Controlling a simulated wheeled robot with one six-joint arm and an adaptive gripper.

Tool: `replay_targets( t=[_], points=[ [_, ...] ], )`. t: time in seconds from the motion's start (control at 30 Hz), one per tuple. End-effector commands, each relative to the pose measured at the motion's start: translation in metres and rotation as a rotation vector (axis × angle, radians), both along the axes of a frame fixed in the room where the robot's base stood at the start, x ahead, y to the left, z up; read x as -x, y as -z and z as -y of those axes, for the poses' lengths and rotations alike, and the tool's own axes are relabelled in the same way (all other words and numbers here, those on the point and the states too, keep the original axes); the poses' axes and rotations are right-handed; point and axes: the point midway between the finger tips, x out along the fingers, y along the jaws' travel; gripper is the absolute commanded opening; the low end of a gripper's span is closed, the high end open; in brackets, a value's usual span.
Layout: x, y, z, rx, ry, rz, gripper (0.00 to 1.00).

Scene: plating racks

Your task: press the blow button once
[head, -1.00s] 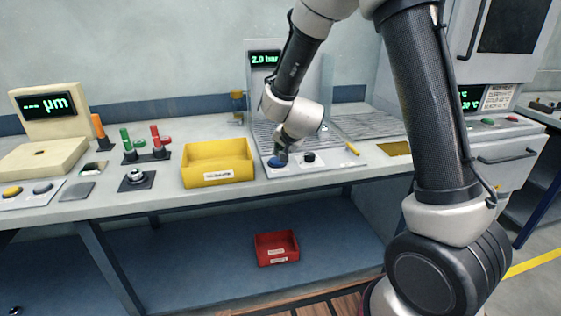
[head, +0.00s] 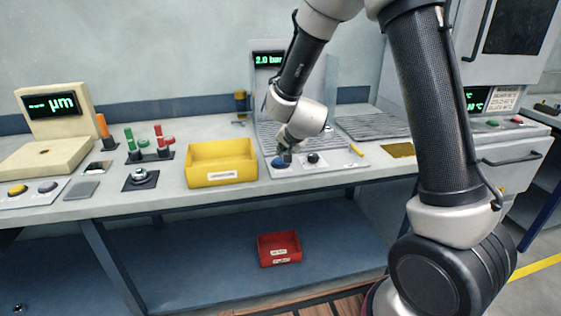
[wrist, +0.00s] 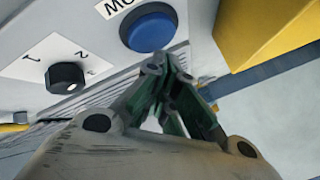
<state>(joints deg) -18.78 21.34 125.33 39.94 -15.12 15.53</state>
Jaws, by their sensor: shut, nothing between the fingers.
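The blow button (head: 280,163) is a round blue button on the pale panel at the front of the bench station. In the wrist view the blue button (wrist: 149,29) sits beside a partly cropped, upside-down label. My gripper (head: 287,156) is shut and empty, pointing down at the button in the head view. In the wrist view the closed fingertips of my gripper (wrist: 154,66) appear just below the button's edge. I cannot tell whether they touch it. The button looks raised in its dark ring.
A black rotary knob (wrist: 65,77) marked 1 and 2 is beside the button; it also shows in the head view (head: 313,158). A yellow bin (head: 222,165) stands left of the panel. A display (head: 268,58) reading 2.0 bar is behind. A red bin (head: 279,248) sits below.

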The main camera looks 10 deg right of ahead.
Motion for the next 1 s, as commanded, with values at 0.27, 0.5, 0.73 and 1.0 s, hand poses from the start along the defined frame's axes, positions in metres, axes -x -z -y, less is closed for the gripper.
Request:
replay_targets(
  t=[0.27, 0.5, 0.73, 1.0],
  points=[
    [0.0000, 0.0005, -0.0001, 0.000, 0.000, 0.000, 0.00],
    [0.0000, 0.0073, 0.0000, 0.000, 0.000, 0.000, 0.00],
    [-0.0001, 0.0080, 0.0000, 0.000, 0.001, 0.001, 0.00],
    [0.0000, 0.0092, 0.0000, 0.000, 0.000, 0.000, 0.00]
  ],
)
